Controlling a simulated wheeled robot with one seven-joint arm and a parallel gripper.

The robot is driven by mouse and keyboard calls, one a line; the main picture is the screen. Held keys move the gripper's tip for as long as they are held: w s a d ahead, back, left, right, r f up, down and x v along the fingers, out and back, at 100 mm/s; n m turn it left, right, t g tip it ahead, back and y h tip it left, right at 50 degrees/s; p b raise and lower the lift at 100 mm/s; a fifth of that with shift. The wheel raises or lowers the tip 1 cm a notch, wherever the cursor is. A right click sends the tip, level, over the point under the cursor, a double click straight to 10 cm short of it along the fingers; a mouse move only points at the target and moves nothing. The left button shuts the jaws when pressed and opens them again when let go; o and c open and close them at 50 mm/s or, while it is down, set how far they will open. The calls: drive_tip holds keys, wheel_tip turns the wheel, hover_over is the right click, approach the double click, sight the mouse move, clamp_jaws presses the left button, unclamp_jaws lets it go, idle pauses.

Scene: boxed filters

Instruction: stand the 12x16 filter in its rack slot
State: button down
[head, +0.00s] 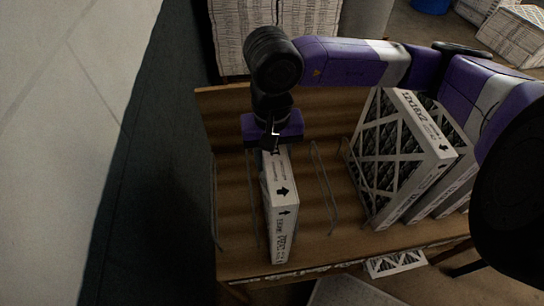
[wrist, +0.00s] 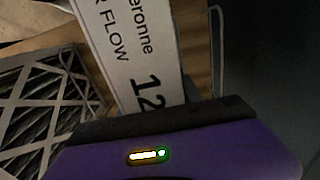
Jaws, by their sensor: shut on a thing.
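The 12x16 filter (head: 281,210) is a thin white-edged panel with black arrows and print. It stands upright between wire dividers on the wooden rack board. My gripper (head: 270,143) is above its far end and shut on it. In the wrist view the filter's white edge (wrist: 138,52) shows a large "12" close to my purple gripper body. The wire divider (head: 325,188) is to its right, apart from it, and another wire (head: 252,200) is close on its left. I cannot tell if its bottom edge touches the board.
More pleated filters (head: 400,155) lean on the right of the board, one marked 12x16x2; they show at left in the wrist view (wrist: 45,95). A wire slot (head: 216,205) at the left end is empty. Stacked boxes (head: 285,30) stand behind, and a dark wall is left.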

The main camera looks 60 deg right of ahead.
drive_tip(key=shift+f+b, duration=0.2)
drive_tip(key=shift+b, duration=0.2)
drive_tip(key=c, duration=0.8)
unclamp_jaws()
drive_tip(key=shift+r, duration=0.1)
drive_tip(key=shift+c, duration=0.2)
drive_tip(key=shift+r+p, duration=0.1)
drive_tip(key=shift+p, duration=0.2)
wheel_tip(320, 180, up, 12)
drive_tip(key=shift+r+b, duration=0.1)
drive_tip(key=shift+b, duration=0.6)
